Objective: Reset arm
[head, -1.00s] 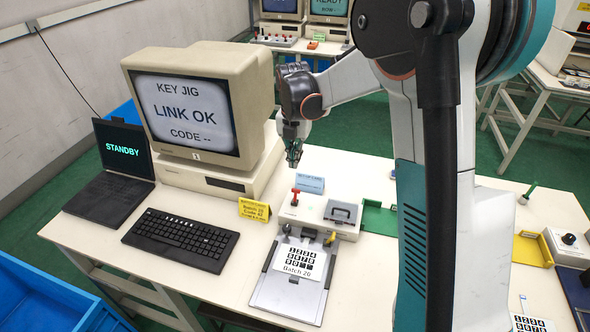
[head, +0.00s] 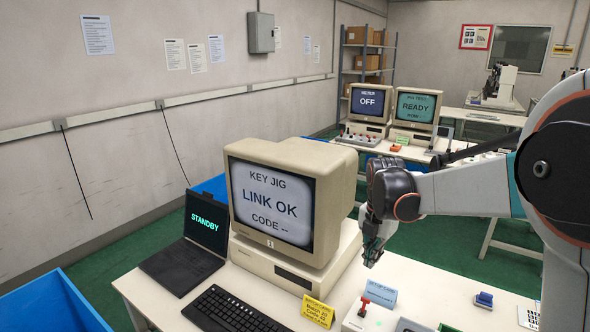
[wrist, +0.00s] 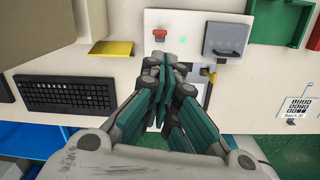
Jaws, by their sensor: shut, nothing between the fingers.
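My gripper (head: 372,250) hangs from my arm to the right of the beige monitor in the head view, pointing down above the table. In the wrist view its teal fingers (wrist: 164,88) are together with nothing between them. Below it, the white key jig box with a red switch (wrist: 159,34) and a grey latch plate (wrist: 226,39) lies apart from the fingers. The red switch also shows in the head view (head: 364,305). The fingers hide part of the jig in the wrist view.
The monitor (head: 270,205) reads "KEY JIG LINK OK CODE --". A laptop (head: 190,243) reads "STANDBY". A keyboard (head: 235,310) and a yellow card (head: 317,311) lie in front of the monitor. A blue bin (head: 50,305) stands at the left. A far table bears more monitors (head: 412,107).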

